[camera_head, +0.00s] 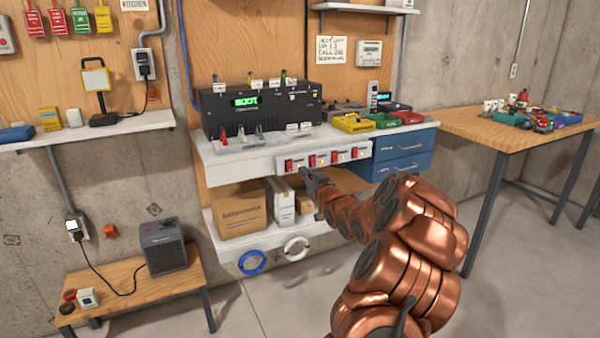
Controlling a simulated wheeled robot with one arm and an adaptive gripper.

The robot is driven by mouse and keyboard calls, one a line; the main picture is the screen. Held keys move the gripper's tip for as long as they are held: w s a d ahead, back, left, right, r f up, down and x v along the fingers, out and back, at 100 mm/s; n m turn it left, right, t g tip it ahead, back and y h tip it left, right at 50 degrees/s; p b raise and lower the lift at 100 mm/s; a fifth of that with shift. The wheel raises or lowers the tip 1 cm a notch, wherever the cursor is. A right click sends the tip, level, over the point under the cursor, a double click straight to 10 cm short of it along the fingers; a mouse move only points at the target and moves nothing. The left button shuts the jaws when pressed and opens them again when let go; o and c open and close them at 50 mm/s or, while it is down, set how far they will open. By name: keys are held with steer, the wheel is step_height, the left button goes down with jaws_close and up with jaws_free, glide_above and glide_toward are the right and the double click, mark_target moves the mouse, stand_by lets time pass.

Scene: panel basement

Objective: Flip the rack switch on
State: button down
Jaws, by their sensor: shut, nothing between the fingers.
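A white strip (325,158) with several red switches runs along the front edge of the workbench shelf. Its leftmost red switch (289,165) is left of my gripper; the other red switches sit in a row to the right. The small labels and the switch positions are too small to read, so I cannot tell which is the rack switch or whether it is on. My gripper (304,173) is shut and empty, at the front of the strip near its left part. I cannot tell whether it touches the strip. My copper arm reaches in from the lower right.
A black unit (262,106) with a green display stands on the workbench shelf (225,165). Yellow, green and red trays and blue drawers (405,152) are at the right. Cardboard boxes (240,207) sit on the lower shelf. Floor in front is open.

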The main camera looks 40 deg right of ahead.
steer(key=s, duration=0.2)
steer(key=shift+s+a+r, duration=0.25)
steer(key=shift+s+a, duration=0.1)
steer(key=shift+a, duration=0.05)
steer(key=shift+w, duration=0.1)
steer(key=a+f+n+g+y, duration=0.1)
steer(key=a+f+g+y, duration=0.15)
steer(key=a, duration=0.65)
steer(key=a+f+g+y, duration=0.1)
steer(key=a+f+g, duration=0.3)
steer(key=a, duration=0.5)
steer(key=s+a+f+n+g, duration=0.1)
steer(key=s+a+f+g, duration=0.25)
steer(key=s+a, duration=0.5)
steer(key=s+a+f+n+g, duration=0.15)
steer(key=s+a+g, duration=0.25)
steer(key=s+a, duration=0.45)
steer(key=s+a+g+y, duration=0.1)
steer(key=s+a+g, duration=0.35)
steer(key=s, duration=0.75)
steer(key=s+a+g+y, duration=0.1)
steer(key=s+a+g, duration=0.3)
steer(key=s, duration=0.9)
step_height(320, 180, up, 18)
steer(key=w+a+t+p, duration=0.1)
steer(key=t+p, duration=0.1)
steer(key=p, duration=1.4)
steer(key=shift+w+r, duration=0.15)
steer(key=shift+w, duration=0.05)
